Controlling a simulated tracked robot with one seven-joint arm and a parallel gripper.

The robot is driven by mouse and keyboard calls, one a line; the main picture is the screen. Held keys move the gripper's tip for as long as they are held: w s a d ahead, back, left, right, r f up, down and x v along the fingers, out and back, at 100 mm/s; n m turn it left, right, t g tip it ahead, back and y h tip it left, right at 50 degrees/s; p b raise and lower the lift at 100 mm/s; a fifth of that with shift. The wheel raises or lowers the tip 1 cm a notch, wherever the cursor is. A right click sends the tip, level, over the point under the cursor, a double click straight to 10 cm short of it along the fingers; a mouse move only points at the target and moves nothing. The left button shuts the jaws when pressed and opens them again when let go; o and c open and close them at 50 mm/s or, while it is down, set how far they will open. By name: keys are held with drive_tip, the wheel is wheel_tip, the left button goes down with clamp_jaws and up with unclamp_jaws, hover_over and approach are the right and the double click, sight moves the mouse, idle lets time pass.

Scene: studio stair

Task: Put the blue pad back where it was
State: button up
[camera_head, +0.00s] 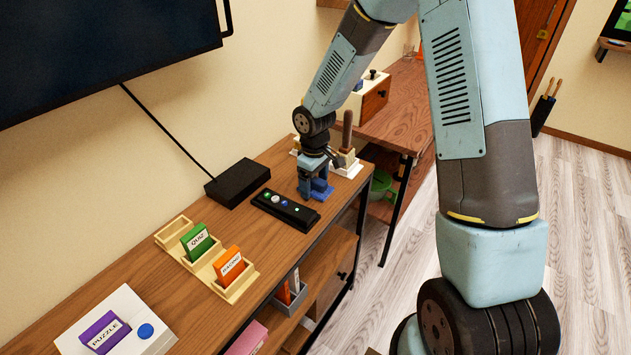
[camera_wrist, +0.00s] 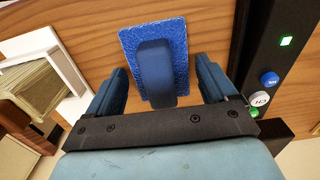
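The blue pad (camera_wrist: 127,45) lies on the wooden top in the wrist view, a textured blue rectangle with a smooth darker blue handle (camera_wrist: 155,70) on it. In the head view the pad (camera_head: 322,191) shows partly under my gripper, between the black button strip and the white base. My gripper (camera_head: 312,185) points down over it. In the wrist view my gripper (camera_wrist: 159,82) is open, one finger on each side of the handle, with gaps between. The pad's near edge is partly hidden by the handle.
A black button strip (camera_head: 285,210) lies close beside the pad. On the other side are a white base (camera_head: 349,170) and an upright wooden handle (camera_head: 347,130). A black box (camera_head: 238,183), a wooden card rack (camera_head: 207,271) and a white console (camera_head: 124,318) stand further left.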

sight(315, 179)
drive_tip(key=shift+o, duration=0.6)
wheel_tip(315, 179, up, 12)
drive_tip(key=s+d+r+m+t, duration=0.1)
drive_tip(key=s+d+r, duration=0.15)
drive_tip(key=r, duration=0.25)
drive_tip(key=s+d+r+m+t, duration=0.1)
drive_tip(key=s+d+r+m, duration=0.1)
drive_tip(key=d+r, duration=0.25)
drive_tip(key=s+d+r+m+t, duration=0.1)
drive_tip(key=s+d+r+m, duration=0.1)
drive_tip(key=s+d+r, duration=0.2)
drive_tip(key=s+d+r+m+t, duration=0.1)
drive_tip(key=s+d+r+m, duration=0.2)
drive_tip(key=s, duration=0.7)
drive_tip(key=s+d+r+m+t, duration=0.1)
drive_tip(key=s+d+r+m, duration=0.1)
drive_tip(key=s+d+r, duration=0.3)
drive_tip(key=shift+s+r+t, duration=0.3)
drive_tip(key=shift+s+r, duration=0.1)
drive_tip(key=shift+s, duration=0.8)
idle(0.4)
